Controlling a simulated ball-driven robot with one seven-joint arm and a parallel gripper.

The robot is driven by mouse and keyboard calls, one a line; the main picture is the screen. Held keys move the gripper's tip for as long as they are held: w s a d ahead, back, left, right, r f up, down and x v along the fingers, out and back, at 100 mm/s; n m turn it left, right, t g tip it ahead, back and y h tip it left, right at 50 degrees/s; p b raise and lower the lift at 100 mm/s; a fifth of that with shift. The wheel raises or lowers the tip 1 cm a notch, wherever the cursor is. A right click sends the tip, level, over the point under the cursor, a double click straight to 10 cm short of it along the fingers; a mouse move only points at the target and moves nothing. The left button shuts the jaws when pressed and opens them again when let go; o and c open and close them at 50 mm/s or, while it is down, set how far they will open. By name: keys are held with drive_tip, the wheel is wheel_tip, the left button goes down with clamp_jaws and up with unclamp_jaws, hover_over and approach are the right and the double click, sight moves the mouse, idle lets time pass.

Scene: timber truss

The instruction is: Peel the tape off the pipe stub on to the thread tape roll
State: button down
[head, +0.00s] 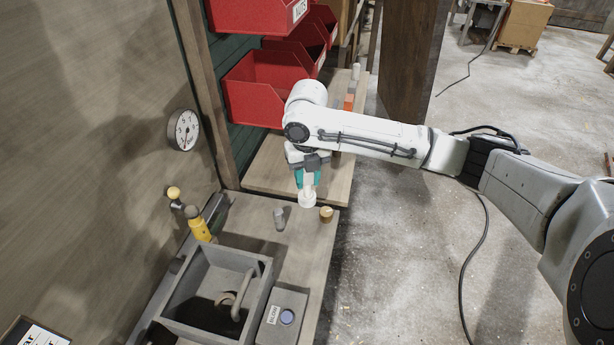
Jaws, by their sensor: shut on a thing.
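My gripper (307,186) points down over the wooden bench in the head view. It is shut on a small white round thing (307,200), which looks like the thread tape roll. Part of that roll is hidden by the fingers. A short grey upright cylinder (280,218), which looks like the pipe stub, stands on the bench just left of and nearer than the roll. The roll appears apart from it. I cannot make out any tape on the stub at this size.
A small brown cylinder (326,214) stands close right of the roll. A grey sink (182,310) with a bent pipe and a grey box with a blue button (287,317) are nearer. Red bins (255,97) hang behind. A yellow-bodied valve (199,226) stands left.

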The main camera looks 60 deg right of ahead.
sight(303, 195)
drive_tip(key=shift+f+b, duration=3.2)
drive_tip(key=shift+f, duration=1.45)
drive_tip(key=shift+w+a, duration=0.35)
drive_tip(key=shift+w, duration=0.45)
drive_tip(key=shift+w+a, duration=0.35)
drive_tip(key=shift+w, duration=0.4)
drive_tip(key=shift+w+a, duration=0.2)
drive_tip(key=shift+w, duration=0.3)
drive_tip(key=shift+s+r, duration=0.1)
drive_tip(key=shift+s, duration=0.05)
drive_tip(key=shift+s+d+p, duration=0.25)
drive_tip(key=shift+s+d, duration=0.1)
drive_tip(key=shift+s, duration=0.4)
drive_tip(key=shift+s+d+p, duration=0.25)
drive_tip(key=shift+s+d, duration=0.1)
drive_tip(key=shift+s, duration=0.4)
